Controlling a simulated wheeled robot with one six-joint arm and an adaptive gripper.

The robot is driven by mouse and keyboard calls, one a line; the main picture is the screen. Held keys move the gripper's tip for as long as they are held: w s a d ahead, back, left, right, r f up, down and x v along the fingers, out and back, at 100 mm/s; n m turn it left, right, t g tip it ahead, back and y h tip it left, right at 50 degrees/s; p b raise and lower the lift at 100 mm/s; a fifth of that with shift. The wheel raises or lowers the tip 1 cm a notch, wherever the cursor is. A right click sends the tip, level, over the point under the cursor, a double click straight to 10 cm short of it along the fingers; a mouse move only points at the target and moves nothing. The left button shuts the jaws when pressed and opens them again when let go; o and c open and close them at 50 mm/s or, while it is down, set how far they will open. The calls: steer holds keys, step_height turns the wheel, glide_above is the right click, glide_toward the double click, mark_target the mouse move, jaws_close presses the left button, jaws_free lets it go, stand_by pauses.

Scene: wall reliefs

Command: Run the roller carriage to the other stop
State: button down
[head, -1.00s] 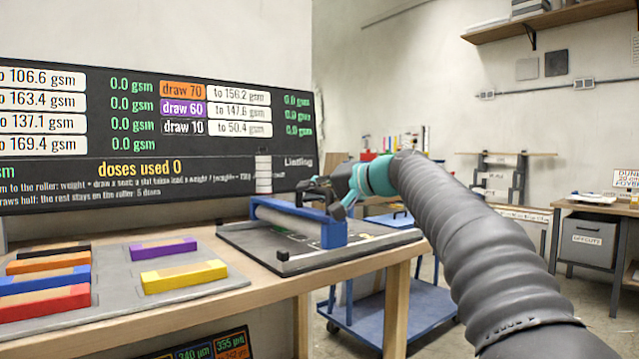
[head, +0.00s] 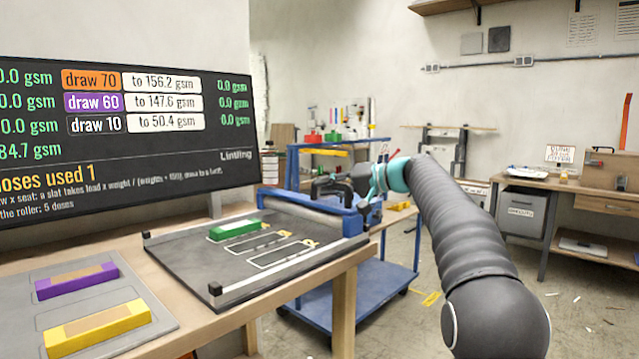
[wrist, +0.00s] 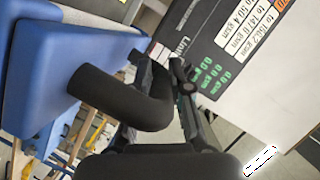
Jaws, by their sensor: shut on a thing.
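The roller carriage (head: 352,222), a blue frame across the bed, sits at the far right end of the dark bed (head: 190,263). A black bent handle (head: 332,188) rises from the carriage; in the wrist view the handle (wrist: 125,97) curves out from the blue end block (wrist: 60,70). My gripper (head: 358,184) is shut on this handle, and its dark fingers (wrist: 178,95) show beside it in the wrist view.
A green slat (head: 235,230) lies on the bed beside empty outlined seats (head: 285,250). Purple (head: 76,281) and yellow (head: 98,328) slats lie on a grey mat at left. The board (head: 125,135) reads "doses used 1". A blue trolley (head: 345,290) stands behind the table.

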steer(key=shift+w+d, duration=0.15)
steer(key=c, duration=1.1)
jaws_free()
steer(key=shift+w+d, duration=0.1)
steer(key=shift+d, duration=0.05)
steer(key=v, duration=1.2)
